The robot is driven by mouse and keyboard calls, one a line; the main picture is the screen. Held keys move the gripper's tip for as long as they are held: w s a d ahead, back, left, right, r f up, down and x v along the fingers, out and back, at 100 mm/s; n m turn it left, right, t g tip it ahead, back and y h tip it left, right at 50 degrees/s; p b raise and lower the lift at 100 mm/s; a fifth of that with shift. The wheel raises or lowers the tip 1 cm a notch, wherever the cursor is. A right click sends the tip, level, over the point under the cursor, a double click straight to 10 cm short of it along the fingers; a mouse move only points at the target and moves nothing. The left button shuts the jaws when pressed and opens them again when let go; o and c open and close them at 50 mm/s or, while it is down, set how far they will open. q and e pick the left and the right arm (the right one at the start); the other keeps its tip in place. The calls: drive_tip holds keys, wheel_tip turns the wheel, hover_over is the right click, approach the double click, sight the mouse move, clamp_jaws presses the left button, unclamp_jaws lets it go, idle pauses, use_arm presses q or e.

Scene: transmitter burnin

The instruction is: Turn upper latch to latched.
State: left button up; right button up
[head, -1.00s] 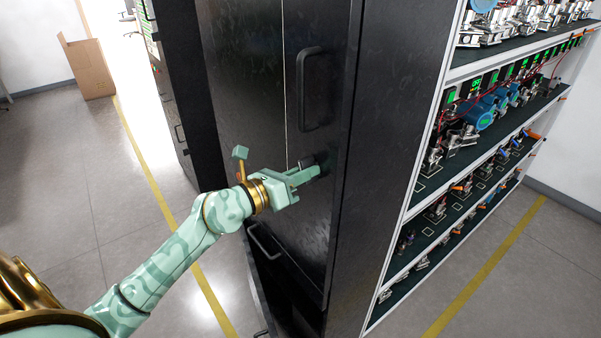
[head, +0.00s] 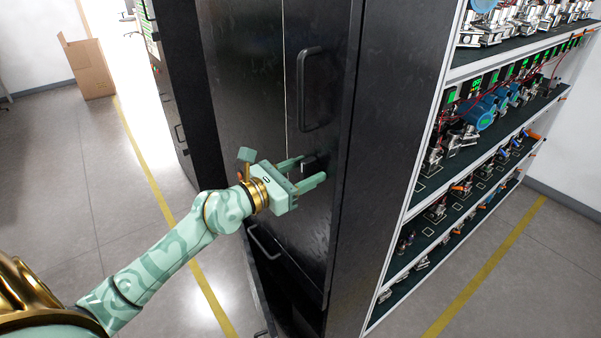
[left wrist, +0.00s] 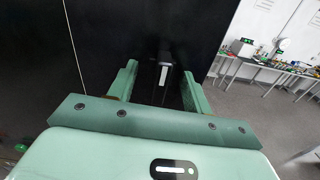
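The upper latch (head: 307,166) is a small piece on the black cabinet door, below the long door handle (head: 313,90). In the left wrist view the latch (left wrist: 164,76) shows as a short dark bar with a pale grey face, standing roughly upright in that picture. My left gripper (head: 312,168) is open, with its two green fingers apart near the door. In the left wrist view its fingers (left wrist: 160,80) lie on either side of the latch, with gaps visible beside it. Whether the fingertips touch the door cannot be told. My right gripper is not in view.
The black cabinet (head: 385,130) fills the middle. A lower door with a handle (head: 262,242) stands partly open below my left arm. A shelf rack (head: 480,150) full of devices stands at right. A cardboard box (head: 87,68) is on the floor at far left.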

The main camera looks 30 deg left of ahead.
use_arm(q)
drive_tip(key=shift+o, duration=0.8)
drive_tip(key=shift+b+v, duration=0.35)
drive_tip(key=shift+v, duration=2.65)
